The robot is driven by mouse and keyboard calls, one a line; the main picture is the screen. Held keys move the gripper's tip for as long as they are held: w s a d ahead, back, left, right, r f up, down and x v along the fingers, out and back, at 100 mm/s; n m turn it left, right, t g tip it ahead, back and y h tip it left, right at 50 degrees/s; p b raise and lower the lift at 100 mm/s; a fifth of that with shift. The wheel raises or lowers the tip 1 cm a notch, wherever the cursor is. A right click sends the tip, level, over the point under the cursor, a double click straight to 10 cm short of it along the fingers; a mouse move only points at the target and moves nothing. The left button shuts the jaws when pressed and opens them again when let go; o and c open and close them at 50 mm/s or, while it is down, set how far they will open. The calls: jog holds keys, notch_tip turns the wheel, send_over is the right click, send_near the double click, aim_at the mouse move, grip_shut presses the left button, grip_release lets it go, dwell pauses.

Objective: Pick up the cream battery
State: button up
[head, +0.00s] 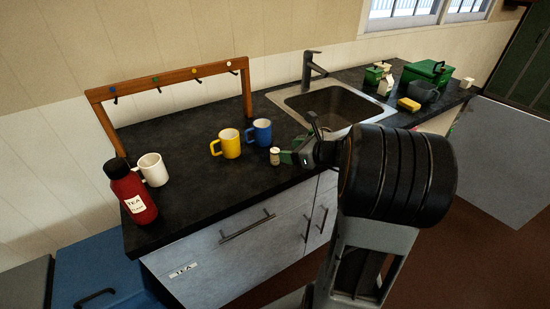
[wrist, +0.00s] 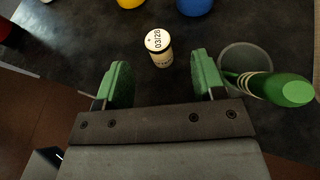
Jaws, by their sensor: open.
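The cream battery (head: 275,156) is a small upright cylinder standing on the dark worktop near its front edge, in front of the blue mug. In the wrist view the cream battery (wrist: 158,48) shows its pale top with dark printed marks. My gripper (head: 290,157) is beside it in the head view, with its green fingers to the right of the battery. In the wrist view my gripper (wrist: 158,80) is open and empty. The battery stands just beyond the fingertips, between their lines, apart from both.
A green bottle-like thing (wrist: 285,88) and a round grey rim (wrist: 245,58) lie close to the right finger. A blue mug (head: 260,132) and yellow mug (head: 228,143) stand behind the battery. A white mug (head: 153,169), red tea flask (head: 132,192) and sink (head: 330,105) are further off.

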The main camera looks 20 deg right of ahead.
aim_at(275, 150)
jog(key=shift+x, duration=4.5)
jog(key=shift+s+a, duration=0.1)
jog(key=shift+s, duration=0.05)
jog(key=shift+c, duration=0.3)
jog(key=c, duration=1)
